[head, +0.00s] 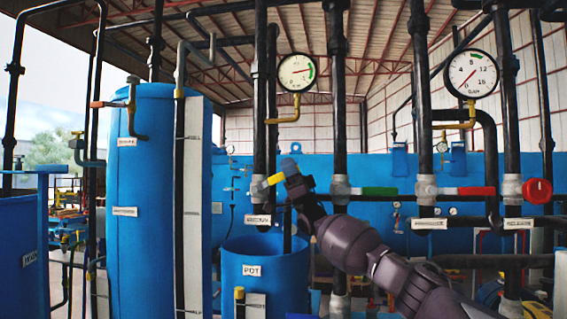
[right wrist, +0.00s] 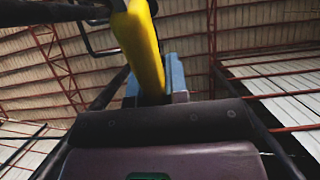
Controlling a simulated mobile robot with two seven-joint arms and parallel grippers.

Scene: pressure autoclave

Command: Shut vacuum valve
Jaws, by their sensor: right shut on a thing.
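The vacuum valve appears to be the one with the yellow handle (head: 274,180), on a dark vertical pipe above the blue POT tank. The label below it is too small to read surely. The handle points right and slightly up, nearly across the pipe. My right gripper (head: 290,167) reaches up from the lower right and is shut on the handle's outer end. In the right wrist view the yellow handle (right wrist: 142,45) runs down between the blue finger pads (right wrist: 175,78). My left gripper is not in view.
A green-handled valve (head: 380,191), a red-handled valve (head: 476,191) and a red round knob (head: 538,191) stand in a row to the right. Two gauges (head: 297,73) (head: 471,74) hang above. The POT tank (head: 264,285) is below; a tall blue tank (head: 155,200) stands left.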

